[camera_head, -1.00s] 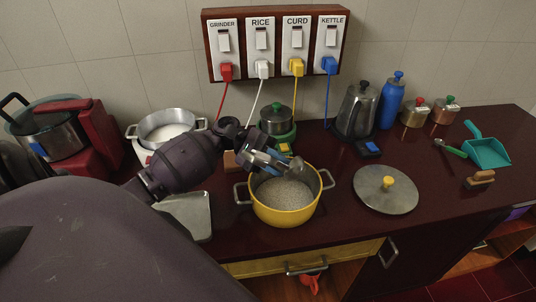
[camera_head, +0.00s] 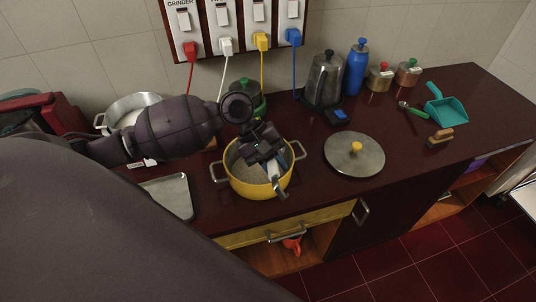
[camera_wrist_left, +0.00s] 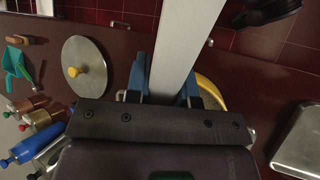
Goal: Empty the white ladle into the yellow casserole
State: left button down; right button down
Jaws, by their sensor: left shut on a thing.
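The yellow casserole (camera_head: 248,186) stands on the dark counter with its lid off and pale grainy contents inside. Part of its yellow rim shows in the left wrist view (camera_wrist_left: 213,92). My left gripper (camera_head: 266,164) is over the casserole's opening, fingers pointing down toward the front right. It is shut on the white ladle, whose pale, broad handle (camera_wrist_left: 182,48) runs away between the blue fingers in the wrist view. The ladle's bowl is not clearly visible, so I cannot tell what is in it. My right gripper is not in view.
A steel lid (camera_head: 354,154) with a yellow knob lies right of the casserole. A grey tray (camera_head: 168,196) lies to its left. A white-filled pot (camera_head: 130,112), a green-lidded pot (camera_head: 246,92) and a kettle (camera_head: 324,82) stand behind. The counter's front edge is close.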

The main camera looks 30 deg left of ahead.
pick_arm(q)
jog(key=shift+d+f+y, duration=0.1)
jog(key=shift+d+y, duration=0.75)
jog(key=shift+y, duration=0.5)
jog(key=shift+d+f+y, duration=0.1)
jog(key=shift+d+y, duration=0.8)
jog(key=shift+y, duration=0.4)
jog(key=shift+d+f+y, duration=0.1)
jog(key=shift+d+y, duration=0.75)
jog(key=shift+y, duration=0.5)
jog(key=shift+r, duration=0.1)
jog(key=shift+r, duration=2.9)
jog(key=shift+f, duration=0.1)
